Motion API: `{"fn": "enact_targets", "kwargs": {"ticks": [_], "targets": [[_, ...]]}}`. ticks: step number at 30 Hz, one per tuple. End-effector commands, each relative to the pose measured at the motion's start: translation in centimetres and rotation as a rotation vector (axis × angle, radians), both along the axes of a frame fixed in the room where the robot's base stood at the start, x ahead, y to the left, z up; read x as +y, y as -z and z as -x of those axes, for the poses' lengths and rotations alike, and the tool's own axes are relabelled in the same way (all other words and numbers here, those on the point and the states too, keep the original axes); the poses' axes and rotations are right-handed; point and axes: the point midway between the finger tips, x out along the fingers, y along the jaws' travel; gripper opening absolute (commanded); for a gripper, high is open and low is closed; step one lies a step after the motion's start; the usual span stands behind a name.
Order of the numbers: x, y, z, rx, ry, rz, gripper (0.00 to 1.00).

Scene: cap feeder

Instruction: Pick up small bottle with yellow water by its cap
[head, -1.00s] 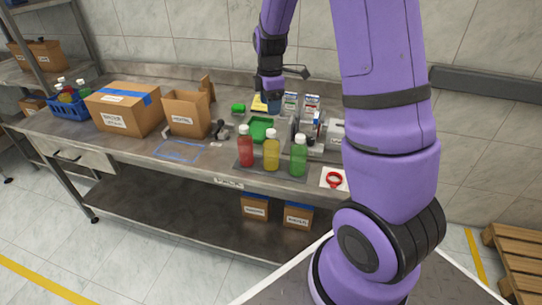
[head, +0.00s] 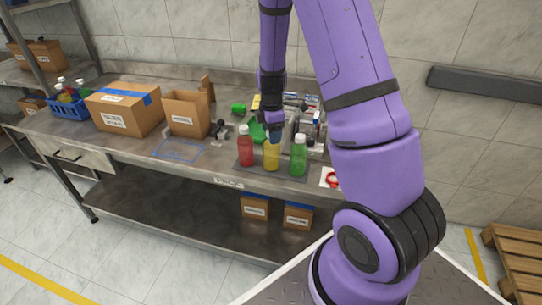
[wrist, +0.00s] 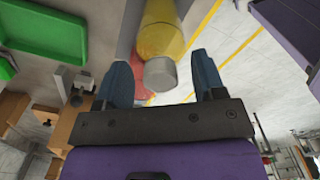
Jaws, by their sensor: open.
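The small bottle with yellow water (head: 271,156) stands between the red and green bottles on a dark mat at the table's front edge. In the wrist view the yellow bottle (wrist: 161,35) has its grey-white cap (wrist: 159,74) between my two blue fingers, with a gap on both sides. My gripper (wrist: 165,75) is open and empty. In the head view my gripper (head: 275,135) is just above the yellow bottle and hides its cap.
The red bottle (head: 246,146) is close on the left and the green bottle (head: 298,157) close on the right. A green tray (head: 257,131) lies behind. A red ring-shaped item (head: 330,177) lies at the right. Boxes (head: 125,108) stand farther left.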

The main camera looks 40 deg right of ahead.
Motion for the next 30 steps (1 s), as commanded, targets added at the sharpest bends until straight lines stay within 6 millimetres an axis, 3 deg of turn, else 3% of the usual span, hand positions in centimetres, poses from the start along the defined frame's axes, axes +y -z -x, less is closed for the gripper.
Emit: {"fn": "enact_targets", "kwargs": {"ticks": [5, 14, 23, 30], "targets": [[0.0, 0.0, 0.0, -0.001, 0.0, 0.0, 0.63], [0.0, 0.0, 0.0, -0.001, 0.0, -0.001, 0.0], [0.0, -0.2, -0.1, -0.002, 0.0, 0.0, 0.0], [0.0, -3.0, -0.1, -0.006, 0.0, 0.0, 0.0]]}}
